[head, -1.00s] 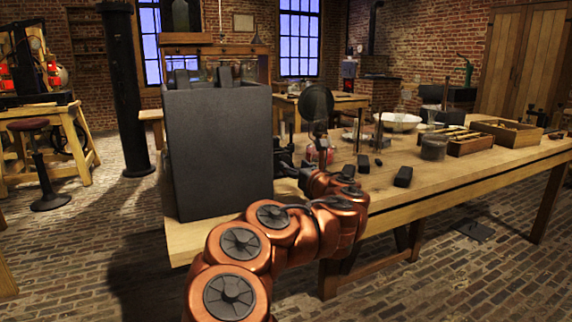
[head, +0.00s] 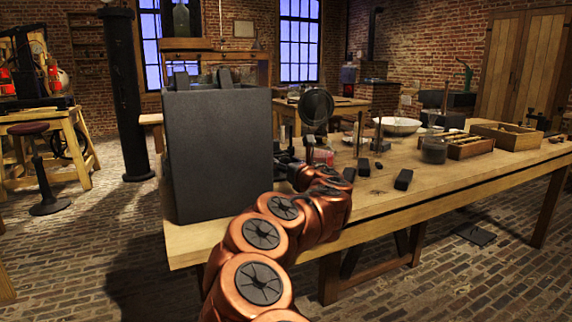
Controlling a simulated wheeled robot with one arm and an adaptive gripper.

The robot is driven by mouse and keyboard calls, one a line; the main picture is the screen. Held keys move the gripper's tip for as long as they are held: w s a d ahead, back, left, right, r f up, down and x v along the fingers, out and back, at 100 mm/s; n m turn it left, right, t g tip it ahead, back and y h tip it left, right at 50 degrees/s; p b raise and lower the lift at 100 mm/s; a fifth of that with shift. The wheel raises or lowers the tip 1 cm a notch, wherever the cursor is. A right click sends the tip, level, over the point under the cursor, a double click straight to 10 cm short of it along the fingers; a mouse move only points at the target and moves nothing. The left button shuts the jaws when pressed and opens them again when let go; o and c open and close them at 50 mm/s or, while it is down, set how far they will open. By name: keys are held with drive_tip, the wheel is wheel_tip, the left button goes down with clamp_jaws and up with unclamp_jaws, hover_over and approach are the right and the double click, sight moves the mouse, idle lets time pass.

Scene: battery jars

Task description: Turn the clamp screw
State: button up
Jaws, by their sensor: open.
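I cannot make out a clamp screw in the head view. My gripper (head: 287,160) shows as a small dark shape at the end of my copper-coloured arm, close to the right side of a tall dark grey box-like jar (head: 217,150). The gripper is open, but its fingertips are small and partly hidden by the arm and the jar. Two dark blocks (head: 226,77) stick up from the top of the jar. The jar stands at the left end of the wooden workbench (head: 460,172).
A round dark disc (head: 316,107) on a stand rises just behind my gripper. A reddish jar (head: 323,155), dark blocks (head: 403,180), thin rods, a white bowl (head: 398,126), a glass jar (head: 434,150) and wooden trays (head: 507,135) stand farther right. The front right bench top is clear.

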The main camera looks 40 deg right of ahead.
clamp_jaws()
idle(0.3)
drive_tip(key=shift+p, duration=0.3)
